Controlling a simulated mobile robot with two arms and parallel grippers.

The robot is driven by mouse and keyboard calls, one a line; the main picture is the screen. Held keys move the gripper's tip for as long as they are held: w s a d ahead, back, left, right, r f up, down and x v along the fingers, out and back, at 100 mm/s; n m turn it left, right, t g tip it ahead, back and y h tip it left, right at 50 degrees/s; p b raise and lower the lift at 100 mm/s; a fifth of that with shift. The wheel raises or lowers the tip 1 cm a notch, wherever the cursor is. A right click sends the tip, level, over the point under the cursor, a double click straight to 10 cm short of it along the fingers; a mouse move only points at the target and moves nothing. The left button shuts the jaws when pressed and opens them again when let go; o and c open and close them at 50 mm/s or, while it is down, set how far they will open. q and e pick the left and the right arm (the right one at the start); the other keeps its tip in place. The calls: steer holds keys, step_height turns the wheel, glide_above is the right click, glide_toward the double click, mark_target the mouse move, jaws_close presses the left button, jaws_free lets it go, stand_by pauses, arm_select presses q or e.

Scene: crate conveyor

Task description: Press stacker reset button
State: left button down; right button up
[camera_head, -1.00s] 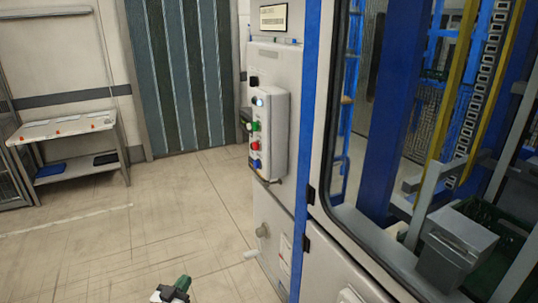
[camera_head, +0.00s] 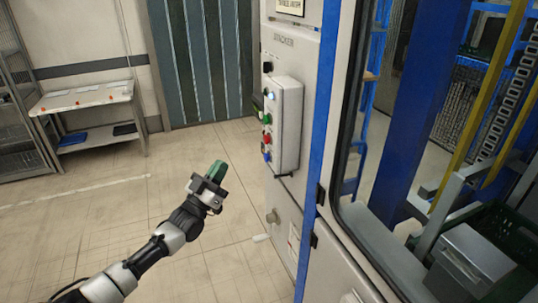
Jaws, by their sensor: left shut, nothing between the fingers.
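The control box (camera_head: 289,130) is a light grey panel on the side of the stacker cabinet (camera_head: 293,52). Its face, seen at a steep angle, carries a lit white button (camera_head: 270,95), a green button (camera_head: 267,118), a red button (camera_head: 266,138) and a blue button (camera_head: 266,156) in a column. Labels beside them are too small to read. My left gripper (camera_head: 215,172), with green fingers, is shut and empty. In the picture it is left of the box, around the height of the blue button and below, apart from it. My right gripper is not in view.
A black knob (camera_head: 267,67) sits on the cabinet above the box. A glazed machine with blue posts (camera_head: 400,130) fills the right. A small table (camera_head: 85,98) stands at the back left. The floor between is clear.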

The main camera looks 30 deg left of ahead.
mark_target(266, 157)
arm_select(q)
steer(key=w+d+b, duration=0.2)
steer(key=w+d, duration=0.3)
steer(key=w, duration=0.1)
steer(key=shift+w+d+b, duration=0.35)
stand_by(0.3)
steer(key=shift+w+d+f, duration=0.1)
stand_by(1.9)
steer(key=shift+w+d, duration=0.2)
steer(key=shift+w+d+b, duration=0.25)
steer(key=shift+w+b, duration=0.05)
steer(key=shift+b, duration=0.2)
stand_by(0.7)
steer(key=shift+s, duration=0.1)
steer(key=shift+s+a, duration=0.5)
